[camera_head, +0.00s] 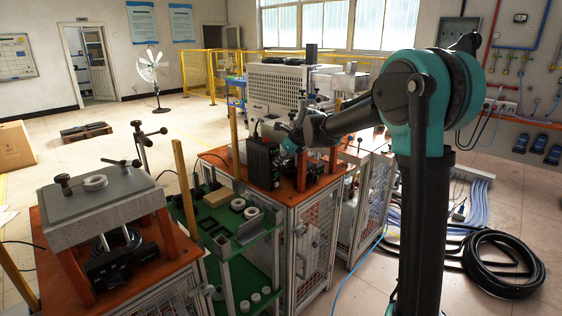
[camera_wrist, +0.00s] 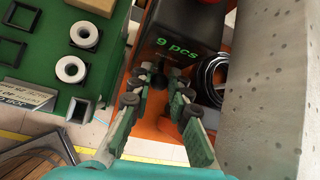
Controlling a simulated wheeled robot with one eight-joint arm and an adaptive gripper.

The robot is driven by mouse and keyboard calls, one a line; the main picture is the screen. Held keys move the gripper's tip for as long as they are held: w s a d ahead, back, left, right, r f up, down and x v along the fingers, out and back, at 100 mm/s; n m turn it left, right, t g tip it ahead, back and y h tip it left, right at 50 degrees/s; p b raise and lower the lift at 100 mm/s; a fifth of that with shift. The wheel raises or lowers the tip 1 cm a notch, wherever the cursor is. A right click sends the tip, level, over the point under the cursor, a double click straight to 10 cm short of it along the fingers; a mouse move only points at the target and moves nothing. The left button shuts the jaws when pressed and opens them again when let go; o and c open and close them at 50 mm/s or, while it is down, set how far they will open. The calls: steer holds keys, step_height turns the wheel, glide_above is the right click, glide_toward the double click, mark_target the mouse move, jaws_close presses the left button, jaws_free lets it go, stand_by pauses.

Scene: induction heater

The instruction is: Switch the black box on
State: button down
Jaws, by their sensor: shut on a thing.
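The black box (camera_wrist: 185,35) stands on an orange top, and green lettering "9 pcs" shows on the face turned to my wrist camera. A small dark knob (camera_wrist: 158,82) sits low on that face. My gripper (camera_wrist: 159,88) has its two green-and-grey fingers at the box, one on each side of the knob, shut on it. The fingertips partly hide the knob, so its setting cannot be told. In the head view the black box (camera_head: 262,162) stands upright on the orange-topped cabinet, with my gripper (camera_head: 284,146) at its right side.
A green shelf stand (camera_head: 205,217) with white rings (camera_wrist: 70,69) is beside the box. A coiled black hose (camera_wrist: 213,75) and a grey concrete-like block (camera_wrist: 270,95) are close on the right in the wrist view. Another orange-topped machine (camera_head: 115,205) stands front left.

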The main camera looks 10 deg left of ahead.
stand_by(0.4)
steer(key=c, duration=1.5)
jaws_free()
steer(key=shift+o, duration=0.2)
steer(key=v, duration=1.2)
steer(key=shift+w+a, duration=0.1)
steer(key=s+d+f+n+h, duration=0.2)
steer(key=s+d+f+n, duration=0.6)
steer(key=s, duration=0.3)
steer(key=s+d+f+n+g+h, duration=0.1)
steer(key=s+d+f+n, duration=0.7)
steer(key=s+f, duration=0.2)
steer(key=s+d+f+n+h, duration=0.2)
steer(key=s+d+f+n, duration=0.6)
steer(key=s, duration=0.4)
steer(key=shift+d+f+g+h, duration=0.25)
steer(key=shift+f+g+h, duration=0.05)
steer(key=shift+f, duration=0.15)
